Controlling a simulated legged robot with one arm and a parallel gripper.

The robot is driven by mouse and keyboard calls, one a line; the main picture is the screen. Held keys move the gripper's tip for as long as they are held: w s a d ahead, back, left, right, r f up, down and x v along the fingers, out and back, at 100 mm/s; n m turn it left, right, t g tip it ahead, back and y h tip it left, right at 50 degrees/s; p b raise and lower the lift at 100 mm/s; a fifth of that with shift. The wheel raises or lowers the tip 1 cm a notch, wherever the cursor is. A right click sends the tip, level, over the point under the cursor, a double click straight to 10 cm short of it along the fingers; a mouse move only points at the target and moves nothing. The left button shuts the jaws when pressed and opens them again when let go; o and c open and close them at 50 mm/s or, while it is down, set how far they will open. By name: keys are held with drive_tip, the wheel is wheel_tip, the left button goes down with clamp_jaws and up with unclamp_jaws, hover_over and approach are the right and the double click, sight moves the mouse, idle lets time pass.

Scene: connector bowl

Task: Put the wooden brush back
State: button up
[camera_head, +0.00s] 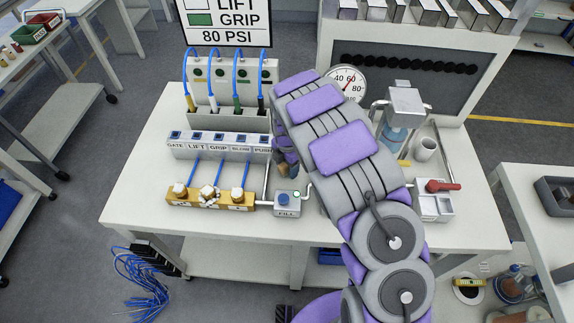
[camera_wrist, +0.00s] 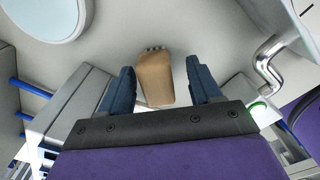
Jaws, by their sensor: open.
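The wooden brush (camera_wrist: 155,80) shows in the wrist view as a tan wooden block with a row of small dark tufts at its far end. It lies between the two blue fingers of my gripper (camera_wrist: 162,92). The fingers are apart, with a gap to the brush on each side. In the head view my arm covers most of this spot. A small brown part of the brush (camera_head: 284,170) shows beside my gripper.
A labelled switch box (camera_head: 220,147) stands left of my gripper, with a yellow valve block (camera_head: 210,200) and a FILL box (camera_head: 287,203) in front. A bent metal pipe (camera_wrist: 268,65) is close on the right in the wrist view. The white table (camera_head: 150,190) is bare at front left.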

wheel_tip(320, 180, up, 12)
drive_tip(key=p, duration=0.2)
drive_tip(key=s+d+r+m, duration=0.7)
drive_tip(key=r, duration=0.1)
drive_tip(key=s+d+r+m, duration=0.2)
drive_tip(key=s+m, duration=0.4)
drive_tip(key=s, duration=0.5)
drive_tip(key=s+d+r+m+g, duration=0.1)
drive_tip(key=s+d+r+m, duration=0.2)
drive_tip(key=s+m, duration=0.4)
drive_tip(key=s+d+r+m, duration=0.2)
drive_tip(key=s+d+m, duration=0.2)
drive_tip(key=s, duration=1)
drive_tip(key=m, duration=0.2)
drive_tip(key=shift+s+d+r+m+g, duration=0.2)
drive_tip(key=shift+s+r+m+g, duration=0.1)
drive_tip(key=shift+s, duration=0.1)
